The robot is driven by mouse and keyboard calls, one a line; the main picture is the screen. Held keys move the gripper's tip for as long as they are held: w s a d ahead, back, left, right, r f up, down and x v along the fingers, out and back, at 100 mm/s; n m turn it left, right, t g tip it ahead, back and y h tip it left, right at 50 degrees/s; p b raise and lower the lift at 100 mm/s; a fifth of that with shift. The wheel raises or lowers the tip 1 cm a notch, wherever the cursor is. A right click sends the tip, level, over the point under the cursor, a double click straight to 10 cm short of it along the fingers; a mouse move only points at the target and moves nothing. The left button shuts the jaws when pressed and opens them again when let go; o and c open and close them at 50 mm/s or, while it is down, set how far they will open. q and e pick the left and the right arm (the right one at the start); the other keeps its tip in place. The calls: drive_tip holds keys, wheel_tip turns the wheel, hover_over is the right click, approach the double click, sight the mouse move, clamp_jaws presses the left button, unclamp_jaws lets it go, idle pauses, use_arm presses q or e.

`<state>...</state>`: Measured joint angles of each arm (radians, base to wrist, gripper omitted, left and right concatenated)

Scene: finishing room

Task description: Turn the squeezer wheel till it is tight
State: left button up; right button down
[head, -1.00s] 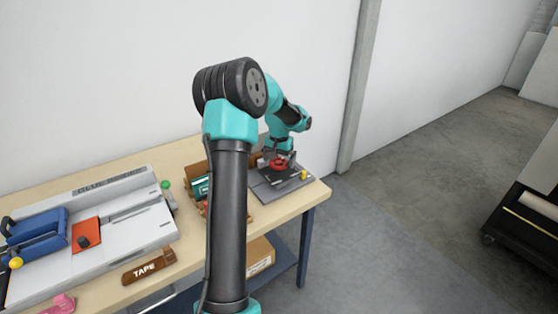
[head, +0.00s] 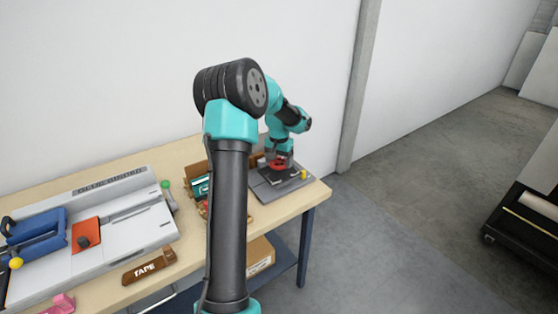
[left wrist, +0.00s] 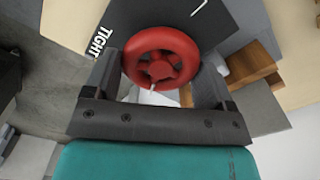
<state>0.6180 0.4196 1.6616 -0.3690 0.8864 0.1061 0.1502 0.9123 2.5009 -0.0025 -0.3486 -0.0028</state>
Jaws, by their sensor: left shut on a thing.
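The red squeezer wheel (head: 277,164) is at the right end of the workbench, over a dark plate on a grey base (head: 265,194). My left gripper (head: 280,160) is above it, pointing down. In the left wrist view the wheel (left wrist: 162,42) sits between the two fingers of my left gripper (left wrist: 158,68), which is shut on its rim from both sides. The word TIGHT (left wrist: 97,40) shows beside the left finger. What lies below the wheel is mostly hidden. My right gripper is not in view.
A small yellow part (head: 303,174) is on the squeezer base. A wooden box (head: 190,178) stands left of it, partly behind my arm. Open floor lies right of the bench (head: 310,196).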

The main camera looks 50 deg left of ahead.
sight(279, 161)
use_arm(q)
drive_tip(key=shift+m, duration=2.2)
drive_tip(key=o, duration=0.9)
drive_tip(key=shift+c, duration=0.2)
drive_tip(key=shift+r, duration=0.1)
wheel_tip(279, 161, up, 17)
drive_tip(key=shift+r, duration=0.15)
